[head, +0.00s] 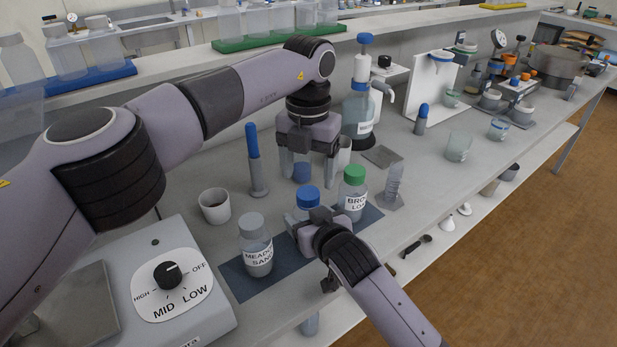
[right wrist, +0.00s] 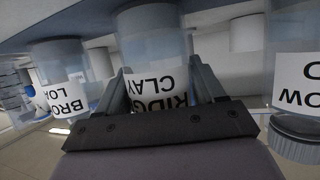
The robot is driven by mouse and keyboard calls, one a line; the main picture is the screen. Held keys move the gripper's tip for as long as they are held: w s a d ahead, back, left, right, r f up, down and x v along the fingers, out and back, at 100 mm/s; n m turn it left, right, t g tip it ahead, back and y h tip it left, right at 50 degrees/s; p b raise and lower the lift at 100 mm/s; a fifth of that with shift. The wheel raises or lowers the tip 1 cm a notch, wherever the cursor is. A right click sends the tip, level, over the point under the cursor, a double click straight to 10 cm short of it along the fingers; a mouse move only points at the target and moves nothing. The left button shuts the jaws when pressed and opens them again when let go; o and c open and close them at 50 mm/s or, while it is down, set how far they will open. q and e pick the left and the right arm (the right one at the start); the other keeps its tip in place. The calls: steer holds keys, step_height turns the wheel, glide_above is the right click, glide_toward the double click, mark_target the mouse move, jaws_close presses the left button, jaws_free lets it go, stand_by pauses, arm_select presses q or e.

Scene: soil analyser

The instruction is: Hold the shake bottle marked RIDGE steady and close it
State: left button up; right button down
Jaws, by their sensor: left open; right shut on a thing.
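The RIDGE bottle (right wrist: 155,85), with a label reading RIDGE CLAY, stands between the fingers of my right gripper (right wrist: 172,85), which is shut on it. In the head view a blue cap (head: 308,196) sits on top of this bottle; I cannot tell how tightly. The right gripper (head: 318,222) hides most of the bottle's body there. My left gripper (head: 309,168) is open, fingers pointing down, above and behind the blue cap and apart from it. A small blue object (head: 302,173) shows between its fingers; I cannot tell whether it stands behind them.
The MEADOW SAND bottle (head: 257,250) with grey cap and the BROWN LOAM bottle (head: 353,200) with green cap flank it closely on the dark blue mat (head: 236,277). A white cup (head: 214,206), a blue-topped stand (head: 254,160), a dispenser bottle (head: 358,110) and a dial box (head: 175,285) surround them.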

mark_target(308, 192)
arm_select(q)
steer(key=shift+c, duration=0.3)
steer(key=n, duration=0.2)
steer(key=shift+r+n, duration=0.3)
steer(key=shift+n, duration=0.1)
steer(key=n, duration=0.2)
steer(key=r+n, duration=0.1)
steer(key=n, duration=0.1)
steer(key=shift+n, duration=0.3)
steer(key=n, duration=0.2)
steer(key=r+n, duration=0.1)
steer(key=n, duration=0.1)
steer(key=shift+n, duration=0.3)
steer(key=n, duration=0.2)
steer(key=r+n, duration=0.1)
steer(key=n, duration=0.1)
steer(key=shift+f, duration=0.1)
steer(key=shift+f, duration=4)
